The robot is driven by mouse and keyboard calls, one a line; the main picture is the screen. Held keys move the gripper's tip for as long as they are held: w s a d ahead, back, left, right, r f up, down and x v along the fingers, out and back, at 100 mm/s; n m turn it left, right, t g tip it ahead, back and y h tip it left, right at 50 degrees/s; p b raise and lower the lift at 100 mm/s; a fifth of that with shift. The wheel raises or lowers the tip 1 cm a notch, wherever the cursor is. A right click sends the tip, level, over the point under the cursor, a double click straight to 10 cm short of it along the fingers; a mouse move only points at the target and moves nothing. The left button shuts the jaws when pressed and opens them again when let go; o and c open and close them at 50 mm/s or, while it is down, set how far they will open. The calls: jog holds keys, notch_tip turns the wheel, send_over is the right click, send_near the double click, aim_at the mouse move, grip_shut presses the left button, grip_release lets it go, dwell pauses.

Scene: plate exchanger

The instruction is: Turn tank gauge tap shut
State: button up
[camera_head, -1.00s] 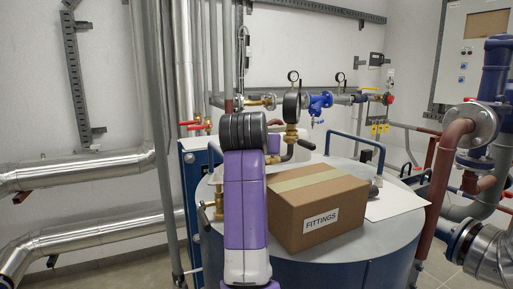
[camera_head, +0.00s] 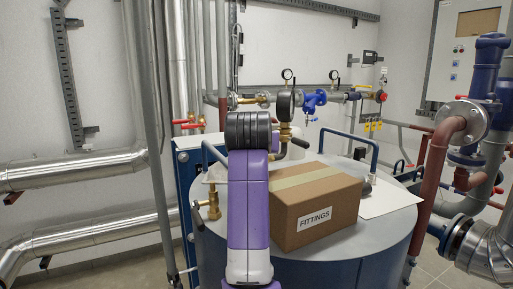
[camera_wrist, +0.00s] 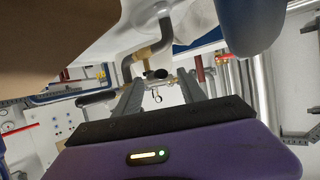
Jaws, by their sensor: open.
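The tank gauge (camera_head: 285,105), a dark dial seen nearly edge-on, stands on a brass tap fitting (camera_head: 285,132) on top of the tank (camera_head: 330,262). My arm hides my gripper and part of this fitting in the head view. In the wrist view my gripper (camera_wrist: 160,84) is open, its two grey fingers pointing at the pipework. The brass fitting with a small dark knob or handle (camera_wrist: 157,74) lies between or just beyond the fingertips. A grey bent pipe (camera_wrist: 128,65) joins it. I cannot tell whether the fingers touch it.
A cardboard box labelled FITTINGS (camera_head: 310,210) sits on the tank right beside my arm. Blue handles (camera_head: 374,152) rise from the tank top. A brass valve (camera_head: 213,203) stands at the tank's left edge.

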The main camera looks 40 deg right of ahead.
jog(key=b+v, duration=0.1)
jog(key=v, duration=0.6)
jog(key=shift+s+a+r, duration=0.2)
jog(key=shift+s, duration=0.05)
jog(key=shift+c, duration=0.5)
